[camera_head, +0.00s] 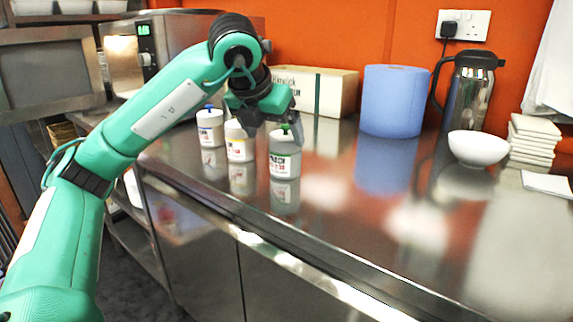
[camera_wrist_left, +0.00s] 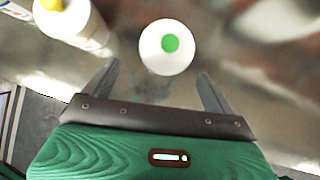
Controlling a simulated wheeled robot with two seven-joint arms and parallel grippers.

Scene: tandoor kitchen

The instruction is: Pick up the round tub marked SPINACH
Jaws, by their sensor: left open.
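Three round white tubs stand in a row on the steel counter in the head view. The nearest tub, with a green knob on top (camera_head: 285,158), has a green-edged label whose lettering is too small to read surely. The middle tub (camera_head: 239,146) has a yellow label, and the far tub (camera_head: 210,128) has a blue knob. My left gripper (camera_head: 272,120) is open and empty, just above and behind the green-knobbed tub. In the left wrist view, the green-knobbed tub (camera_wrist_left: 167,55) lies just ahead of the gap between the open fingers. My right gripper is not in view.
The yellow-topped tub (camera_wrist_left: 72,22) is close on the left in the wrist view. A carton (camera_head: 330,90), blue paper roll (camera_head: 392,100), steel flask (camera_head: 470,90), white bowl (camera_head: 478,148) and stacked white napkins (camera_head: 533,142) stand behind. The counter's right front (camera_head: 400,220) is clear.

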